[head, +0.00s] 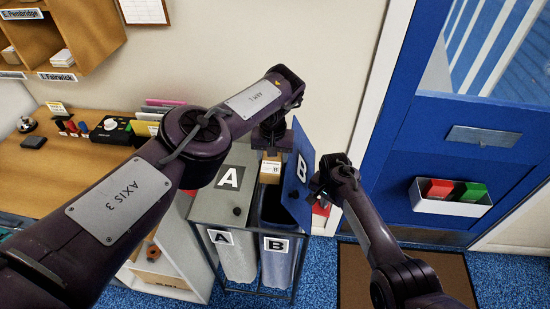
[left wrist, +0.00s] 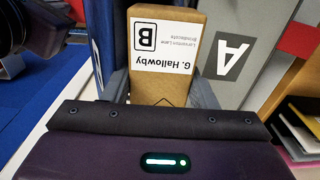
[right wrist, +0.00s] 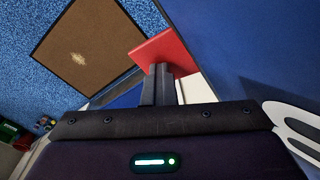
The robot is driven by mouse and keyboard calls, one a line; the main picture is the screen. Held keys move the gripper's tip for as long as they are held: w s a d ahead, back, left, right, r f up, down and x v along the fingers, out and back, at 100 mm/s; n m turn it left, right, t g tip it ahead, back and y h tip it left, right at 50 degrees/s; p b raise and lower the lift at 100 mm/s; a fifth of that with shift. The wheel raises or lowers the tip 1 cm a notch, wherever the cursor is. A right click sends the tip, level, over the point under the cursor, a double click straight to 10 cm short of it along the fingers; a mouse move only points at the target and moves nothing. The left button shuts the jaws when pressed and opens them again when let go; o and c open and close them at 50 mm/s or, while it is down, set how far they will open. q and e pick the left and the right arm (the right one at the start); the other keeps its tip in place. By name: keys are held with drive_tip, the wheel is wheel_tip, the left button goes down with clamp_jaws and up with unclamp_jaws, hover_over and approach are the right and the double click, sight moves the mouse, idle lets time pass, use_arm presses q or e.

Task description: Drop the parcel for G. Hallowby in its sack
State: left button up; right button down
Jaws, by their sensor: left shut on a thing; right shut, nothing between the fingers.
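A brown parcel (head: 270,168) hangs over the open bin B; its label in the left wrist view (left wrist: 165,62) reads G. Hallowby with a large B. My left gripper (head: 271,150) is shut on it. The sack B (head: 277,266) hangs in a dark frame under a B sign, its mouth dark and uncovered. Its blue lid (head: 298,170), marked B, stands raised. My right gripper (head: 318,188) is at the lid's right edge, and its closed, empty fingers show in the right wrist view (right wrist: 161,85). Whether it touches the lid is unclear.
The sack A (head: 236,260) stands left of B under a shut grey lid (head: 230,182). A wooden counter (head: 70,165) is at left. A blue door (head: 460,150) with a tray of red and green blocks is at right. A brown mat (head: 400,275) lies on the floor.

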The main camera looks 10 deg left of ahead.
sight(278, 169)
use_arm(q)
drive_tip(key=f, duration=0.1)
drive_tip(key=s+d+f, duration=0.1)
drive_tip(key=f, duration=0.1)
drive_tip(key=shift+s+d, duration=0.1)
drive_tip(key=shift+d, duration=0.2)
drive_tip(key=o, duration=1)
drive_tip(key=shift+d, duration=0.1)
drive_tip(key=shift+o, duration=0.8)
drive_tip(key=shift+w+d+r, duration=0.15)
drive_tip(key=shift+d+r, duration=0.25)
drive_tip(key=shift+r, duration=0.45)
drive_tip(key=shift+w+d+r, duration=0.15)
drive_tip(key=shift+d+r, duration=0.25)
drive_tip(key=shift+r, duration=0.4)
drive_tip(key=r, duration=0.7)
drive_tip(key=shift+w+a+r, duration=0.1)
drive_tip(key=shift+a+r, duration=0.2)
drive_tip(key=shift+r, duration=0.05)
drive_tip(key=shift+a+r, duration=0.2)
drive_tip(key=shift+r, duration=1.45)
